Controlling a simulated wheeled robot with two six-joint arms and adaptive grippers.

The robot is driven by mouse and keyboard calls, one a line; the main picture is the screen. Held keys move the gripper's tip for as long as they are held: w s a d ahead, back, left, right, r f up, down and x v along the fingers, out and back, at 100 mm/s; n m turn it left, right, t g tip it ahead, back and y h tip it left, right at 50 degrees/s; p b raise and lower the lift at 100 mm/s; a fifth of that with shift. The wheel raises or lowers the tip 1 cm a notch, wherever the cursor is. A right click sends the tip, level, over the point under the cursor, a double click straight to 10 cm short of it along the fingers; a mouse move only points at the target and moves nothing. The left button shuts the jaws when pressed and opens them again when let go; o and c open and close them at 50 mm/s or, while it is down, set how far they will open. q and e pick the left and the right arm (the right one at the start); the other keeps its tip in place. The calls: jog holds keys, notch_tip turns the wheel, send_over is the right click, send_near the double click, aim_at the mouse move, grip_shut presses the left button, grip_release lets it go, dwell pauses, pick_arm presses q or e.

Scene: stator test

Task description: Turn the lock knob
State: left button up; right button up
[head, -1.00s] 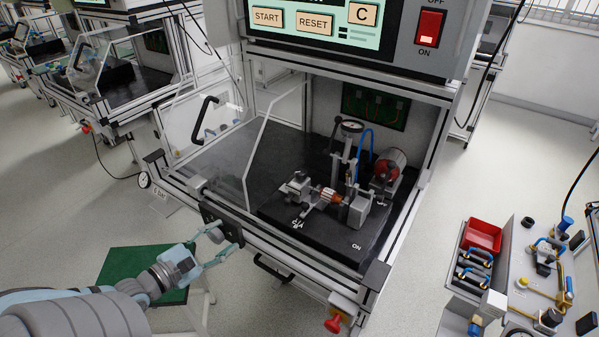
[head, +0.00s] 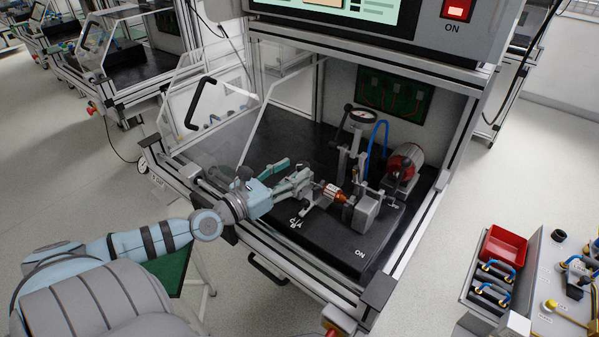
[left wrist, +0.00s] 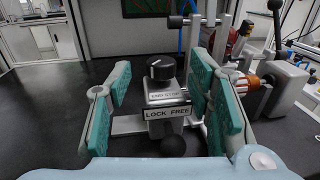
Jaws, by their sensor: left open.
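The lock knob (left wrist: 161,68), black with a white pointer mark, sits on top of a grey block in the left wrist view. A plate reading LOCK FREE (left wrist: 167,112) is on the near face of the block. My left gripper (head: 288,174) reaches into the test station from the left. It is open, and in the left wrist view its teal fingers (left wrist: 160,82) stand on either side of the knob and block, with gaps on both sides. In the head view the gripper hides the knob. My right gripper is not in view.
A copper-coloured rotor (head: 332,193) lies in the fixture to the right of my gripper. A black ball handle (left wrist: 173,145) is in front of the block. The clear door stands open at left.

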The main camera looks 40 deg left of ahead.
aim_at(303, 168)
pick_arm(q)
jog(key=shift+w+r+p, duration=0.15)
jog(key=shift+w+p, duration=0.15)
jog(key=shift+w, duration=0.45)
jog(key=shift+w+d, duration=0.15)
jog(key=shift+w, duration=0.15)
jog(key=shift+w+d, duration=0.1)
jog(key=shift+w, duration=0.2)
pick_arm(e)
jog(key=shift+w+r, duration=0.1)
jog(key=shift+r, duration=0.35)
